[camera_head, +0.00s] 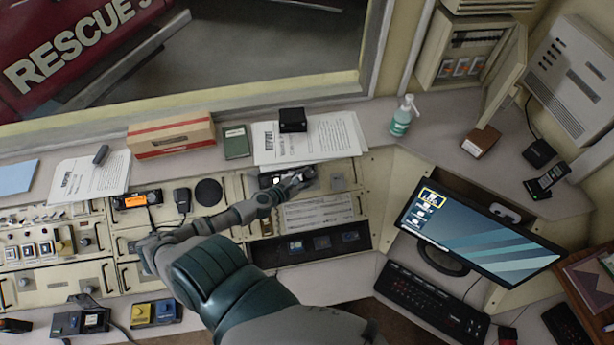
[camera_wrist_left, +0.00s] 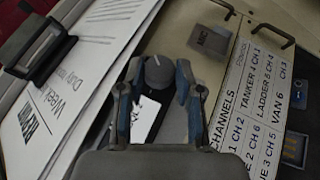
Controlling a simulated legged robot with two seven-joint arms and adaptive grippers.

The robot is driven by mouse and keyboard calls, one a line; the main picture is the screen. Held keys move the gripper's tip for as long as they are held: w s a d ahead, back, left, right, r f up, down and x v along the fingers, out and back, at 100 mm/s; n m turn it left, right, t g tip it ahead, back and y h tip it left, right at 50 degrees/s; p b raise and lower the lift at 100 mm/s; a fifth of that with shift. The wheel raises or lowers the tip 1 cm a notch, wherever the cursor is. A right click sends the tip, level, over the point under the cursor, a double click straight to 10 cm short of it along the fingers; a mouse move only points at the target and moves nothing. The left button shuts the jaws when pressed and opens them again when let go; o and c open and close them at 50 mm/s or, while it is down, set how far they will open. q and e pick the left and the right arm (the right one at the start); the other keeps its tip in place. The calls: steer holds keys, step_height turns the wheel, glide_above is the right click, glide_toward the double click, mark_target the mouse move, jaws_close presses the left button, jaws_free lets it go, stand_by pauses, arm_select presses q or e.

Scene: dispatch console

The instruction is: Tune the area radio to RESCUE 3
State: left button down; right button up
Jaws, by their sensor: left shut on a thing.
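My left gripper (camera_head: 296,184) is over a dark radio unit (camera_head: 268,181) in the console. In the left wrist view its two blue-grey fingers (camera_wrist_left: 158,82) are shut on a round dark knob (camera_wrist_left: 159,70) with a light pointer mark. A white label (camera_wrist_left: 146,118) with dark lettering shows between the fingers, partly covered. A white channels card (camera_wrist_left: 245,95) lies right of the gripper; it also shows in the head view (camera_head: 318,213). Its readable lines include TANKER 4 CH 1 and LADDER 5 CH 4; other lines are partly hidden. My right gripper is not in view.
Papers (camera_head: 338,136) with a black block (camera_head: 292,120) lie behind the radio unit. Another radio with an orange display (camera_head: 136,201) and a hand microphone (camera_head: 182,200) are at left. A monitor (camera_head: 475,240) and keyboard (camera_head: 432,304) stand at right. RESCUE lettering shows outside the window.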

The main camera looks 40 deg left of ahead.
arm_select(q)
steer(key=m+g+h, duration=0.1)
steer(key=m+h, duration=0.1)
steer(key=shift+a+m+g, duration=0.3)
steer(key=shift+m+g, duration=0.1)
steer(key=shift+m+g+h, duration=0.4)
steer(key=shift+m+h, duration=0.1)
steer(key=shift+m, duration=0.1)
steer(key=shift+f, duration=0.1)
steer(key=c, duration=0.8)
jaws_free()
steer(key=shift+o, duration=0.3)
steer(key=shift+w+a+f, duration=0.1)
steer(key=shift+w+a, duration=0.05)
steer(key=shift+w, duration=0.25)
steer(key=shift+s+a+r, duration=0.1)
steer(key=shift+s+r, duration=0.15)
steer(key=shift+s, duration=0.3)
steer(key=shift+a+v, duration=0.15)
steer(key=shift+v, duration=2.55)
steer(key=shift+a+v, duration=0.15)
steer(key=shift+v, duration=2.5)
